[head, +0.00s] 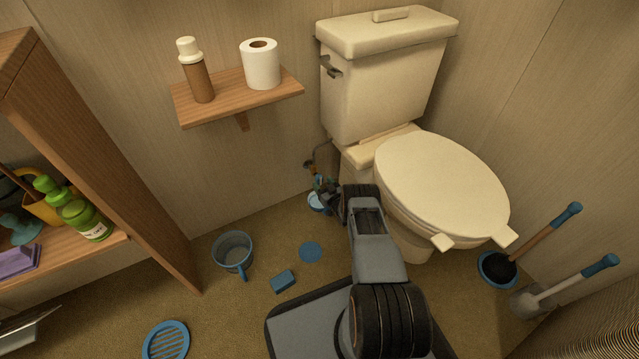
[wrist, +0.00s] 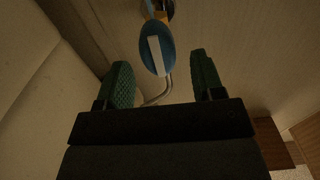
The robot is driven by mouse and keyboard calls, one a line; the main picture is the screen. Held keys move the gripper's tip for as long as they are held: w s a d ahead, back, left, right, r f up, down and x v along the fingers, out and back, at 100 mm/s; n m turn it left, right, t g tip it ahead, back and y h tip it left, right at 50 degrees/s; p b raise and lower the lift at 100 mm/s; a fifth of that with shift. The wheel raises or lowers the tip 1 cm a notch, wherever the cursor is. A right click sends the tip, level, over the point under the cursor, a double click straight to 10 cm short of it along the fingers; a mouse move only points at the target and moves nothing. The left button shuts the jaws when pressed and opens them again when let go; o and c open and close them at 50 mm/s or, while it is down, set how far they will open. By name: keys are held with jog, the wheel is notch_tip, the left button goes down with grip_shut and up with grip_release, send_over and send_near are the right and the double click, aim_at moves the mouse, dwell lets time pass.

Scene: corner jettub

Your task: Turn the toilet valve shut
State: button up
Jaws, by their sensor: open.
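The toilet valve's blue oval handle (wrist: 154,48) with a pale bar across it shows in the wrist view, just beyond and between my fingertips. A brassy part and a bent pipe show by it. In the head view the brassy valve body (head: 309,165) sits low by the wall, left of the toilet (head: 440,185); its handle is mostly hidden there by my gripper (head: 326,190). My gripper also shows in the wrist view (wrist: 160,72), its two green-padded fingers apart and nothing between the pads. I cannot tell any contact with the handle.
A wooden wall shelf (head: 236,96) holds a bottle and a paper roll above left. A blue bucket (head: 233,252), a blue block (head: 283,281) and a blue disc (head: 311,252) lie on the floor. A plunger (head: 530,245) stands right of the toilet.

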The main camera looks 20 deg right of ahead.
aim_at(321, 181)
jog(key=shift+w+a+b, duration=0.15)
jog(key=shift+w+b, duration=0.5)
jog(key=shift+w, duration=1.05)
jog(key=c, duration=0.9)
